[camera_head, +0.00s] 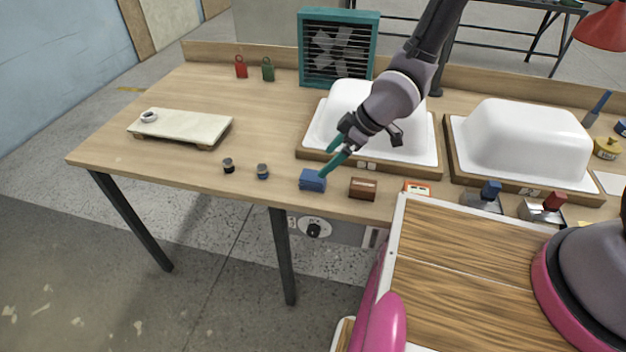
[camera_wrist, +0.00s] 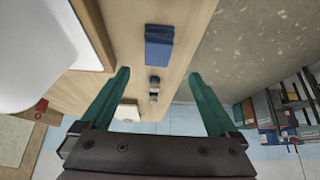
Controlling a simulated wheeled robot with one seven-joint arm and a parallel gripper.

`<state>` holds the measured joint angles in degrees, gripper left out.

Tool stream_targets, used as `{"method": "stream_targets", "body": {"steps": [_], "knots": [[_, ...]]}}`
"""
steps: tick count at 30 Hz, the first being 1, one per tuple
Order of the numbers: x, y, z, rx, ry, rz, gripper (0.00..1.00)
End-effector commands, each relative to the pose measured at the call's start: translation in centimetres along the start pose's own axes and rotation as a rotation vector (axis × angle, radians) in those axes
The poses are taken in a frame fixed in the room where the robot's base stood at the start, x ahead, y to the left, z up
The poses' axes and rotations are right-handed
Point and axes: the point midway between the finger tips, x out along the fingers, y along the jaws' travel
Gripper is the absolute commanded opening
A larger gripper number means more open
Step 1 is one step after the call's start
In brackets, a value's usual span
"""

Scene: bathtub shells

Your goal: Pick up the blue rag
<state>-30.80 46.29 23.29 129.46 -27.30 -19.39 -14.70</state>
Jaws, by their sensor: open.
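The blue rag (camera_head: 312,180) looks like a small folded block and lies near the front edge of the wooden table. In the wrist view the rag (camera_wrist: 159,47) lies ahead of the gap between my fingertips, near the table edge. My gripper (camera_head: 328,158) has teal fingers spread apart. It hangs close above the rag, slightly behind and to its right, in the head view. In the wrist view the gripper (camera_wrist: 159,74) is open with nothing between the fingers, and the rag is apart from them.
A brown block (camera_head: 363,188) sits right of the rag. A white tub shell on a wood-framed base (camera_head: 318,156) stands behind. The table's left part around the pale board (camera_head: 180,126) is fairly clear.

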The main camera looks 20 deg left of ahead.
Motion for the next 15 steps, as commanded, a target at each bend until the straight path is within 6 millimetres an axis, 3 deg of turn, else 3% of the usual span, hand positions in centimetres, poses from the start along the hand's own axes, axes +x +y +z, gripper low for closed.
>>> {"method": "stream_targets", "body": {"steps": [3, 11, 15], "knots": [[2.1, -0.1, 0.0, -0.001, -0.002, -0.002, 0.95], [4.2, 0.1, 0.2, 0.001, -0.002, 0.001, 0.95], [6.3, 0.3, 0.5, 0.003, -0.004, 0.0, 0.95]]}}
